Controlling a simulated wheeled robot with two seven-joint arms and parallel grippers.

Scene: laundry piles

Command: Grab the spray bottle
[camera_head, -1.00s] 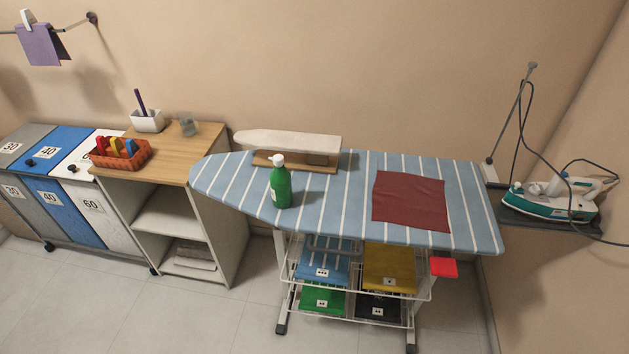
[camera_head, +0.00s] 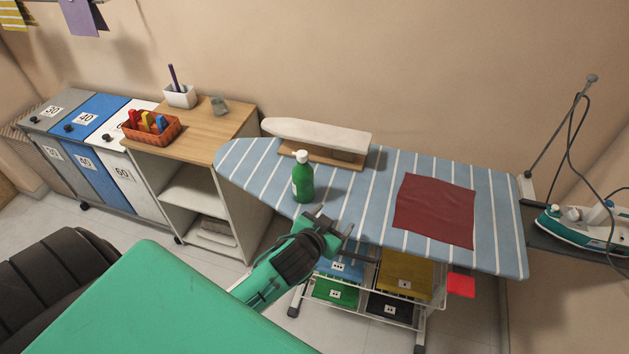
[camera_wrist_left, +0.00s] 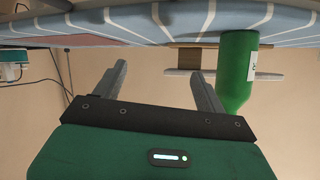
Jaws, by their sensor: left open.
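The green spray bottle (camera_head: 303,180) with a white cap stands upright on the blue striped ironing board (camera_head: 262,170), near its front edge. In the left wrist view the bottle (camera_wrist_left: 236,75) shows upside down, to the right of the fingers and apart from them. My left gripper (camera_head: 345,238) is open and empty, at the board's front edge, to the right of and nearer than the bottle in the head view. In the left wrist view its two fingers (camera_wrist_left: 158,88) are spread with nothing between them. My right gripper is not in view.
A dark red cloth (camera_head: 434,210) lies flat on the board, right of the bottle. A small sleeve board (camera_head: 317,135) stands behind the bottle. A wire rack with folded cloths (camera_head: 405,272) is below. A wooden-topped shelf (camera_head: 205,130) stands at left, an iron (camera_head: 585,228) at far right.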

